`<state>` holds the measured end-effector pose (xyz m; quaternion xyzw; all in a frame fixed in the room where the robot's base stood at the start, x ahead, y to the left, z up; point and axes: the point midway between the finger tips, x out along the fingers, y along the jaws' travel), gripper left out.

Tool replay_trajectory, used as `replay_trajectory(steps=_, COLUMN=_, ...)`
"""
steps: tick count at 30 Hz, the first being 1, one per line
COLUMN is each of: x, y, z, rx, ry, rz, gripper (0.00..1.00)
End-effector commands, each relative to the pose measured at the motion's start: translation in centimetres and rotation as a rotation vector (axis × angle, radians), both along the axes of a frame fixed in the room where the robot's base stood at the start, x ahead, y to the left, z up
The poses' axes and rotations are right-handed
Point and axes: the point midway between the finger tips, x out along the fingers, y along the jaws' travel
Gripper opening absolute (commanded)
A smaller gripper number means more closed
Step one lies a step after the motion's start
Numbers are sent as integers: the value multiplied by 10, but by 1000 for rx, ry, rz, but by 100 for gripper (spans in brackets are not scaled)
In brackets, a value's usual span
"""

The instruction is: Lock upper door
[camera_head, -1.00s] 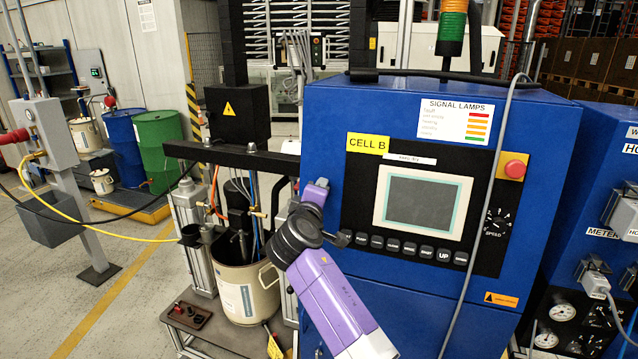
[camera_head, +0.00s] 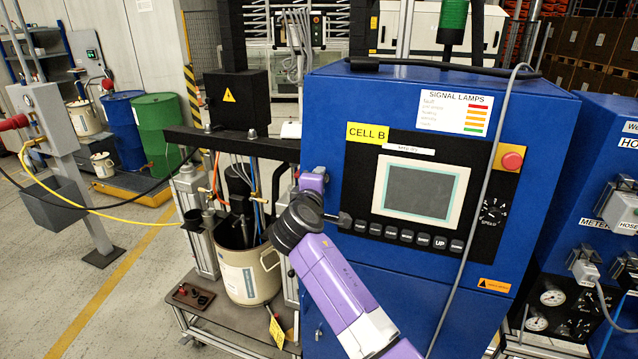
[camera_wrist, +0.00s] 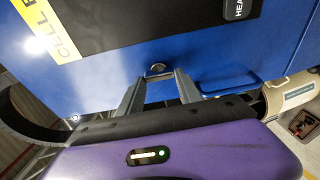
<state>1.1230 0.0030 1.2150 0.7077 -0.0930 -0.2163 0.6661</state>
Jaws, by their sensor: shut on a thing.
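The upper door (camera_head: 400,245) is the blue cabinet front with the CELL B label and screen. It looks flush with the cabinet. A small round metal lock (camera_wrist: 157,69) sits on its blue face in the wrist view. My gripper (camera_head: 342,220) reaches the door's left side, at the lower left of the black panel. In the wrist view my gripper's two grey fingers (camera_wrist: 159,75) have their tips on either side of the lock, shut on it. The tips hide part of the lock, and I cannot tell which way it is turned. In the head view my gripper covers it.
A lower blue door (camera_head: 385,300) lies beneath. A grey cable (camera_head: 478,220) hangs down the cabinet front. A red button (camera_head: 512,160) is at the panel's right. A drum pump with a beige pail (camera_head: 248,275) stands close on the left. The floor farther left has free room.

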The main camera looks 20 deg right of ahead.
Motion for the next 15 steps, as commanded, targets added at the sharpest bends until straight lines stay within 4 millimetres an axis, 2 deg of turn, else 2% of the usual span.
replay_trajectory(steps=1, x=0, y=1, z=-1, rx=-2, ry=2, rz=2, gripper=48)
replay_trajectory(steps=3, x=0, y=1, z=-1, rx=-2, ry=2, rz=2, gripper=61)
replay_trajectory(steps=4, x=0, y=1, z=-1, rx=-1, ry=2, rz=1, gripper=64)
replay_trajectory(steps=15, x=-3, y=2, z=0, rx=0, ry=0, rz=1, gripper=64)
